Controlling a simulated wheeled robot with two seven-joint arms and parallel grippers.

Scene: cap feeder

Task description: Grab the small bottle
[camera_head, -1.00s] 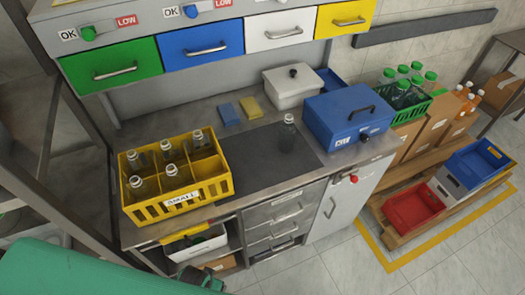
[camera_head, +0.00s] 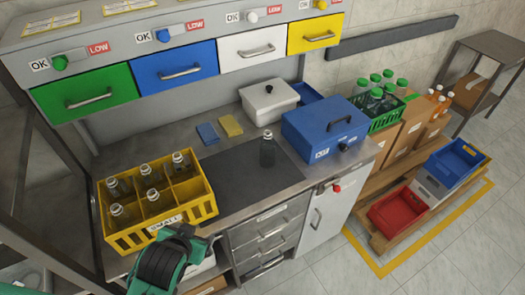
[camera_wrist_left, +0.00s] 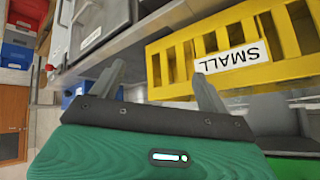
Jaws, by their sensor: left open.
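A small clear bottle (camera_head: 267,154) stands upright on the dark mat (camera_head: 232,182) in the middle of the workbench. More such bottles (camera_head: 153,199) stand in the compartments of the yellow crate (camera_head: 207,207) labelled SMALL, to the left of the mat. My left gripper (camera_head: 200,242) is low in front of the crate, apart from the bottles. In the left wrist view its two fingers (camera_wrist_left: 160,90) are spread with nothing between them, and the crate's labelled side (camera_wrist_left: 275,72) is beyond them. My right gripper is not in view.
A blue box (camera_head: 310,140) stands right of the lone bottle, with a white lidded box (camera_head: 262,103) behind. Blue and yellow pads (camera_head: 231,125) lie at the back. Coloured drawers (camera_head: 175,70) overhang the bench. The mat around the bottle is clear.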

